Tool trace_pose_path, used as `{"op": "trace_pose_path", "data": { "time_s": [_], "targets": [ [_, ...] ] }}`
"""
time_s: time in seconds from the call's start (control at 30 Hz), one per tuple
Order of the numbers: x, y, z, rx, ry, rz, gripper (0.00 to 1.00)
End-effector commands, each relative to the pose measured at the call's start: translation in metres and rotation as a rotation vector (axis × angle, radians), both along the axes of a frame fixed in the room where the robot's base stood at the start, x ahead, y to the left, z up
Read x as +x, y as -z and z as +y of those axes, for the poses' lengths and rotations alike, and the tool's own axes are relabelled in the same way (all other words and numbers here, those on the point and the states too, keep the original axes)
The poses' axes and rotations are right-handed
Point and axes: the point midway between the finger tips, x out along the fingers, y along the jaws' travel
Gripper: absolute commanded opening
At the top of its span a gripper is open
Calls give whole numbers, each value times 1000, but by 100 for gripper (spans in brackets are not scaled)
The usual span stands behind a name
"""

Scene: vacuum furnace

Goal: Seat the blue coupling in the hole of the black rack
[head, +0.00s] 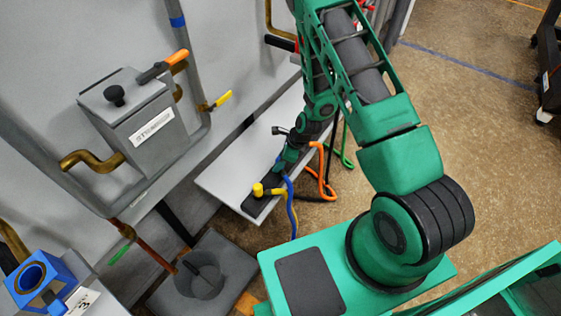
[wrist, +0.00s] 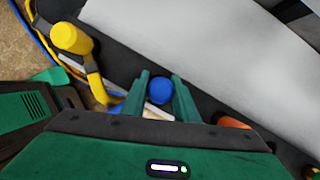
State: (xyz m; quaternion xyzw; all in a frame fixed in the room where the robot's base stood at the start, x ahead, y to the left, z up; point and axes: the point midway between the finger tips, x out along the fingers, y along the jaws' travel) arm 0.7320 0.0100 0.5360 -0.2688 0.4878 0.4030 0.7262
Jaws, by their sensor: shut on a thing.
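The blue coupling (wrist: 160,90) shows as a round blue end between the two fingers in the wrist view. My gripper (wrist: 160,78) is shut on it. The black rack (wrist: 120,60) is a long dark strip passing behind the fingertips. In the head view the rack (head: 258,207) lies along the grey shelf, and my gripper (head: 282,163) is low over it, behind the yellow coupling. Most of the blue coupling is hidden there by the gripper. I cannot tell whether it touches the rack, and its hole is not visible.
A yellow coupling (head: 266,190) stands on the rack's near end, also in the wrist view (wrist: 72,38). A blue hose (head: 291,208) hangs off the shelf (head: 230,178). Orange (head: 325,178) and green hoses hang to the right. The shelf's left part is clear.

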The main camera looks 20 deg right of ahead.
Motion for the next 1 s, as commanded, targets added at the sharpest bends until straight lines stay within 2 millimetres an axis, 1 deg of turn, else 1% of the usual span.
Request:
{"op": "trace_pose_path", "data": {
  "time_s": [0.03,0.77,0.8,0.87,0.9,1.0],
  "targets": [
    [0,0,-3,-5,2,-1,0],
    [0,4,-5,-7,4,0,0],
    [0,4,-5,-8,4,-1,32],
    [0,4,-5,-6,4,-1,46],
    [0,4,-4,-6,4,-1,49],
    [0,4,-3,-4,3,0,49]
  ]
}}
